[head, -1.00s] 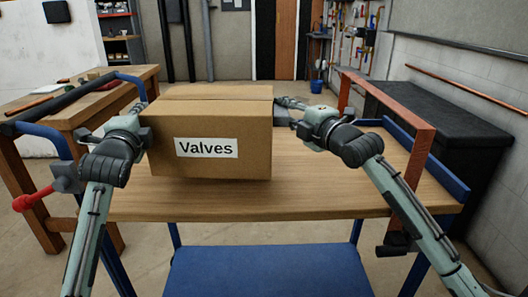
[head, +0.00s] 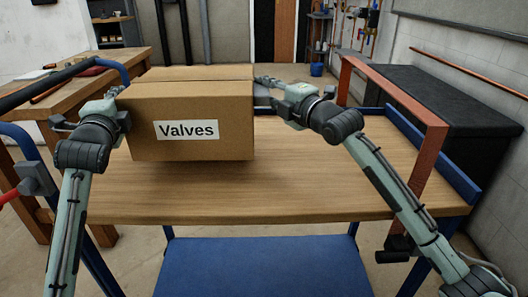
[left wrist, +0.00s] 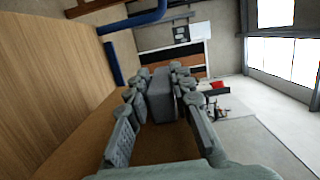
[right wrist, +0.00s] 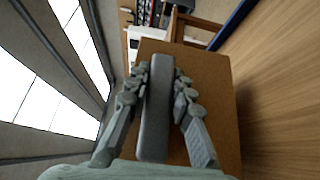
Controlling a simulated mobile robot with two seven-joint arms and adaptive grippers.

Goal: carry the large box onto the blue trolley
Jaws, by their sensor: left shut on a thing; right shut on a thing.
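The large cardboard box (head: 190,108), labelled "Valves", is level over the left part of the blue trolley's wooden top (head: 320,180). A shadow lies under the box; I cannot tell whether its base touches the top. My left gripper (head: 117,93) is at the box's left side, shut on a grey handle (left wrist: 160,95). My right gripper (head: 266,84) is at the right side, its fingers partly hidden in the head view. The right wrist view shows it shut on the other grey handle (right wrist: 156,105).
A wooden workbench (head: 75,85) stands close at the left. A copper-coloured frame (head: 432,150) rises at the trolley's right side, near my right arm. A black chest (head: 440,100) stands beyond it. The trolley top is clear right of the box.

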